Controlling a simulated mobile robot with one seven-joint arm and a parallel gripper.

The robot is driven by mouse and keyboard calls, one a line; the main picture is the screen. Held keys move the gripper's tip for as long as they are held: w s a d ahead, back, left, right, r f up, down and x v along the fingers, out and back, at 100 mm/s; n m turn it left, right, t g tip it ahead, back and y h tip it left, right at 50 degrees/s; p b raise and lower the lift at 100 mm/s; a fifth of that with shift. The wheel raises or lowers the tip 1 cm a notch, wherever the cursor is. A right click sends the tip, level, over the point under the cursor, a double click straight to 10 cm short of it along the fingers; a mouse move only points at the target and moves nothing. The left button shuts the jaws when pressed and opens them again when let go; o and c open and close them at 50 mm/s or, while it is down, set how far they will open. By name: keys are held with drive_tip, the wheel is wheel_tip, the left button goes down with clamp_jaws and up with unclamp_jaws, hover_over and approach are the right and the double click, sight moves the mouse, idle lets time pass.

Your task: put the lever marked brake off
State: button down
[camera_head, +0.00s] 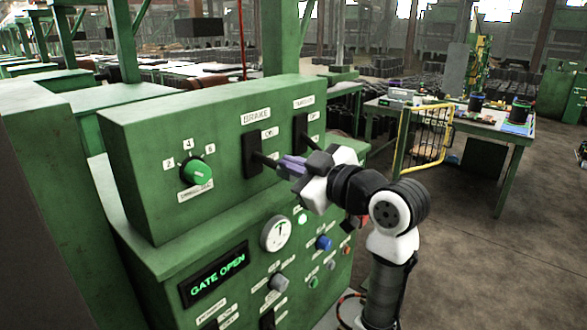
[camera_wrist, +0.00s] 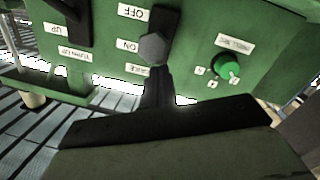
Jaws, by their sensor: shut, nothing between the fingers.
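The brake lever (camera_head: 263,160) sticks out from a dark slotted plate (camera_head: 250,156) on the green control box, under a white BRAKE label (camera_head: 256,116). In the wrist view, which is upside down, the lever's grey knob (camera_wrist: 153,48) is beside the ON label (camera_wrist: 129,45). The OFF label (camera_wrist: 133,12) is at the far end of the plate. My gripper (camera_head: 284,163) is shut and empty, at the lever's outer end. In the wrist view its dark fingers (camera_wrist: 157,85) end close to the knob, on the BRAKE label side. I cannot tell whether they touch.
A second lever plate (camera_head: 300,134) is right of the brake, and a green dial (camera_head: 196,172) is left. Below are a gauge (camera_head: 276,234), several knobs and a GATE OPEN display (camera_head: 214,275).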

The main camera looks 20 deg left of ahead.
drive_tip(key=shift+d+f+t+y+b, duration=0.1)
drive_tip(key=shift+f+t+y+b, duration=0.7)
drive_tip(key=shift+b, duration=1.75)
drive_tip(key=f+b, duration=0.2)
drive_tip(key=b, duration=0.1)
drive_tip(key=f+y+b, duration=0.1)
drive_tip(key=b, duration=0.2)
drive_tip(key=shift+w+a+f, duration=0.1)
drive_tip(key=shift+a+f, duration=0.1)
drive_tip(key=shift+f, duration=0.2)
drive_tip(key=shift+r, duration=0.1)
